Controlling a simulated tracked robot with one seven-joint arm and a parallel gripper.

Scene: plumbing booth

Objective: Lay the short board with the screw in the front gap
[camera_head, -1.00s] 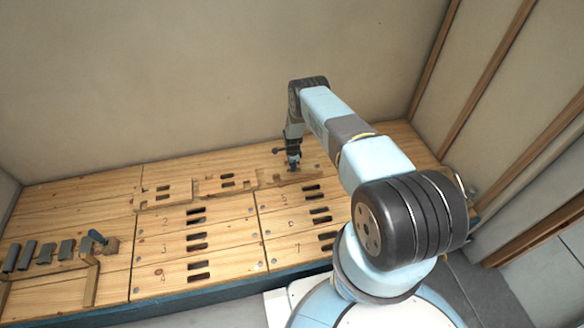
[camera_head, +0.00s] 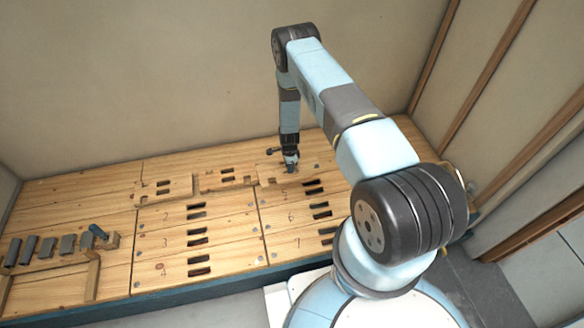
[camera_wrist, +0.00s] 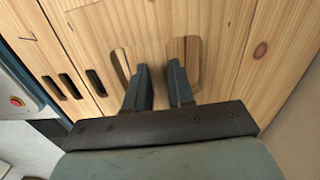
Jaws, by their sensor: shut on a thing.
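My gripper (camera_head: 290,166) points down at the back right of the wooden deck. In the wrist view, my gripper (camera_wrist: 161,80) has its two dark fingers at the facing sides of two long slots, shut on the strip of wood between them. That slotted wood is a short board (camera_wrist: 156,50), lying at about deck level. In the head view my gripper hides much of it, and I cannot make out its screw. A stepped edge (camera_head: 225,191) runs along the slotted boards to the left. I cannot tell which recess is the front gap.
Numbered deck boards (camera_head: 225,235) with pairs of dark slots lie in front. The wall is close behind the arm.

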